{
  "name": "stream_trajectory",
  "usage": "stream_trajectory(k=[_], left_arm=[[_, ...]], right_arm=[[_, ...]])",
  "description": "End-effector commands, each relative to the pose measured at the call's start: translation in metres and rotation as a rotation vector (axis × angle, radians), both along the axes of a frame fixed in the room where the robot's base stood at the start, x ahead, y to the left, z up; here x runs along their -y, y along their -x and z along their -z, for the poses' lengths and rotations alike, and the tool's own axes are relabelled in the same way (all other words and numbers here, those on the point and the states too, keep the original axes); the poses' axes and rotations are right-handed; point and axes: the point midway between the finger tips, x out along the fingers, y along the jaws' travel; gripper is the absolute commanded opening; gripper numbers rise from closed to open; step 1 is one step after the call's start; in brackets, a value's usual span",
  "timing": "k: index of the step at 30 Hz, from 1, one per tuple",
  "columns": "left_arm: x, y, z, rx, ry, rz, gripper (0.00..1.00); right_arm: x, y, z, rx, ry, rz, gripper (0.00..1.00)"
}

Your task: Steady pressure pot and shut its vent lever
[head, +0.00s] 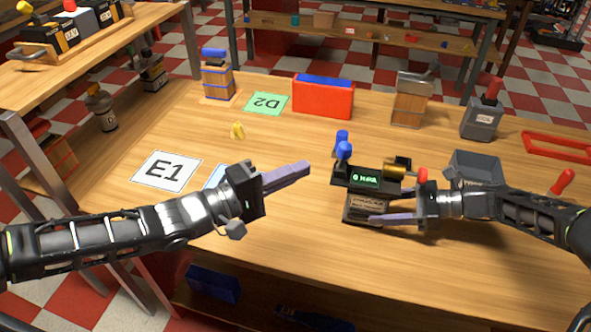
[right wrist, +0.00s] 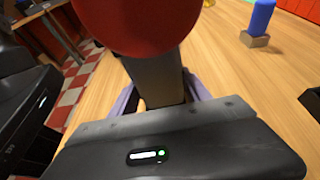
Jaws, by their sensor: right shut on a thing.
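In the right wrist view, the fingers flank a grey body (right wrist: 157,78) under a large red round part (right wrist: 138,20); the finger contact is partly hidden. My left gripper (head: 306,167) is left of the pot, apart from it and empty. I cannot tell its finger gap.
A blue-topped post (head: 342,137) stands close behind the pot. A red box (head: 322,96) and a wooden canister (head: 411,100) stand farther back. The table between my left gripper and the pot is clear.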

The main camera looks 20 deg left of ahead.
Motion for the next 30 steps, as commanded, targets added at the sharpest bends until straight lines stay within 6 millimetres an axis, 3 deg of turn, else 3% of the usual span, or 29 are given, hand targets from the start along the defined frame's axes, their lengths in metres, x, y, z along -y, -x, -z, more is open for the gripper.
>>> stream_trajectory(k=[12, 13, 22, 30], left_arm=[[0.0000, -0.0001, 0.0000, 0.000, 0.000, 0.000, 0.00], [0.0000, -0.0001, 0.0000, 0.000, 0.000, 0.000, 0.00], [0.0000, -0.0001, 0.0000, 0.000, 0.000, 0.000, 0.00], [0.0000, -0.0001, 0.0000, 0.000, 0.000, 0.000, 0.00]], right_arm=[[0.0002, -0.0005, -0.0002, 0.001, 0.000, 0.002, 0.20], [0.0002, -0.0005, -0.0002, 0.001, 0.000, 0.002, 0.57], [0.0002, -0.0003, -0.0001, 0.000, 0.000, 0.001, 0.81], [0.0009, -0.0003, -0.0003, 0.000, 0.000, 0.001, 0.81]])
